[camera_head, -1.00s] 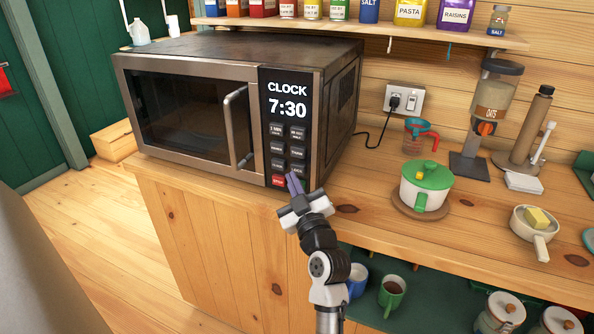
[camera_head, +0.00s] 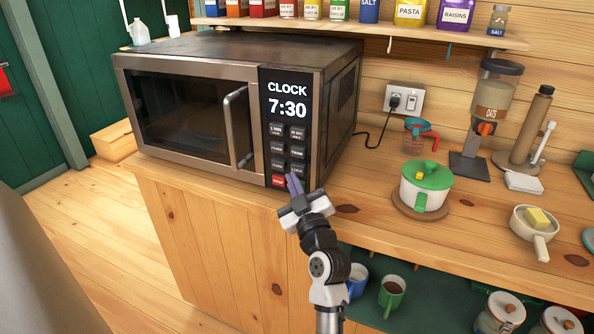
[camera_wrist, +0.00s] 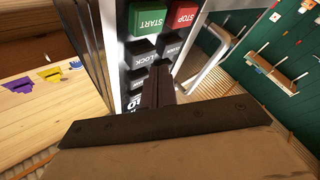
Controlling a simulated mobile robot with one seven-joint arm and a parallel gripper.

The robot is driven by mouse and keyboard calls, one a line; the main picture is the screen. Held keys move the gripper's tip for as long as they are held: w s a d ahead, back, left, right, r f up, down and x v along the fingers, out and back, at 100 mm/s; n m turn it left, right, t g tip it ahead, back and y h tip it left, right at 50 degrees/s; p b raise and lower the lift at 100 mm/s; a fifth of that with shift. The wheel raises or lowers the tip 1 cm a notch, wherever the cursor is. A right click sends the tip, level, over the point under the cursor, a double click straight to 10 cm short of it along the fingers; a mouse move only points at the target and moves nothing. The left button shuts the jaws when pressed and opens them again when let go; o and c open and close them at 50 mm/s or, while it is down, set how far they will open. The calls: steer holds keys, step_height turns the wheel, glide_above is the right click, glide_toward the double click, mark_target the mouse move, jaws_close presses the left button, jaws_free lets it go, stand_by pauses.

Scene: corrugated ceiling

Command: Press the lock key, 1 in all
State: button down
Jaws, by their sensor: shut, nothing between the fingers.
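The microwave (camera_head: 190,105) stands on the counter with its keypad panel on the right of its front, and its display reads CLOCK 7:30. The lock key (camera_wrist: 140,58) is dark with white lettering, beside the green START key (camera_wrist: 148,18) in the wrist view. In the head view the lock key (camera_head: 298,168) is in the lower right of the keypad, just above my fingertips. My gripper (camera_head: 294,182) is shut and empty, in front of the lower keypad. In the wrist view its fingertips (camera_wrist: 160,68) overlap the lock key's edge; I cannot tell whether they touch it.
The red STOP key (camera_wrist: 183,15) is beside START. The microwave door handle (camera_head: 237,127) is left of the keypad. A white pot with green lid (camera_head: 426,185) stands on the counter to the right. Mugs (camera_head: 392,293) are on a shelf below.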

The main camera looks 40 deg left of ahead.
steer(key=shift+w, duration=0.15)
steer(key=shift+w+a+b, duration=0.15)
steer(key=shift+w+b, duration=0.1)
steer(key=shift+b, duration=0.25)
steer(key=shift+w+b, duration=0.35)
stand_by(0.6)
steer(key=shift+s, duration=0.75)
steer(key=shift+s+d, duration=0.25)
steer(key=shift+s, duration=0.55)
steer(key=shift+s+d, duration=0.25)
steer(key=shift+s, duration=0.6)
steer(key=shift+s+d, duration=0.25)
steer(key=shift+s, duration=0.55)
